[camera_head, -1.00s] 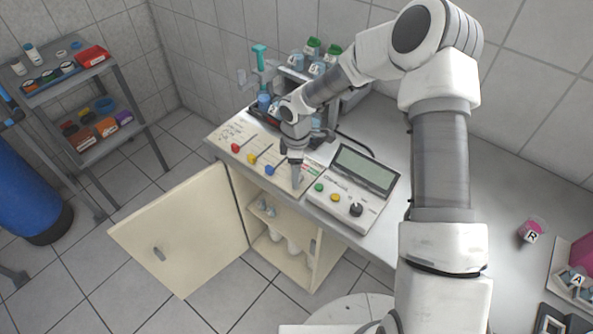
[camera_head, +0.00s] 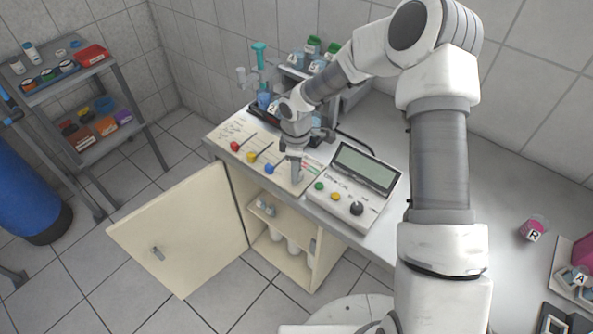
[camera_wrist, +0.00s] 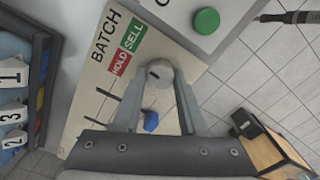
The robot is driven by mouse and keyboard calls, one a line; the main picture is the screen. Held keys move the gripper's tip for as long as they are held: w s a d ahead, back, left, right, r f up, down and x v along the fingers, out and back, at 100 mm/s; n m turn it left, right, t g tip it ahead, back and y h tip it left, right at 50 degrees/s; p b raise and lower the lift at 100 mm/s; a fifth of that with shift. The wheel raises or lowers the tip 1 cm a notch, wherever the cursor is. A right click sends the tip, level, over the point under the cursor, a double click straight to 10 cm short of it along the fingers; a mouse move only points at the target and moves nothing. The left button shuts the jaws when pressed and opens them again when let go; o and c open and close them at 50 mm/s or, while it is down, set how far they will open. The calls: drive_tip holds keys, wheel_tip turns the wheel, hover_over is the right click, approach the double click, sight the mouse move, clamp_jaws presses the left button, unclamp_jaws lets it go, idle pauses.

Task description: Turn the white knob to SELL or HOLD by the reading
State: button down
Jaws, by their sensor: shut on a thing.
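The white knob (camera_wrist: 158,73) stands on the cream panel (camera_wrist: 85,108) below the BATCH lettering. In the wrist view it is between the two fingers of my gripper (camera_wrist: 157,80), which is shut on it. The red HOLD label (camera_wrist: 120,62) and the green SELL label (camera_wrist: 133,37) lie just beyond the knob. In the head view my gripper (camera_head: 296,172) points down at the right end of the panel and hides the knob. The meter (camera_head: 352,190) stands right of it; its grey-green display (camera_head: 366,170) shows no legible reading.
Red (camera_head: 235,146), yellow (camera_head: 252,157) and blue (camera_head: 270,168) knobs sit left of my gripper. Bottles stand behind the panel. The cabinet door (camera_head: 185,230) hangs open below. The bench right of the meter is largely clear.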

drive_tip(key=m+b, duration=0.3)
drive_tip(key=m, duration=0.1)
drive_tip(key=shift+w+f+m, duration=0.1)
drive_tip(key=shift+m, duration=0.3)
drive_tip(key=shift+m+b, duration=0.7)
drive_tip(key=shift+m, duration=0.8)
drive_tip(key=shift+c, duration=2.2)
unclamp_jaws()
wheel_tip(320, 180, up, 18)
drive_tip(key=shift+f+p, duration=0.15)
drive_tip(key=shift+p, duration=0.25)
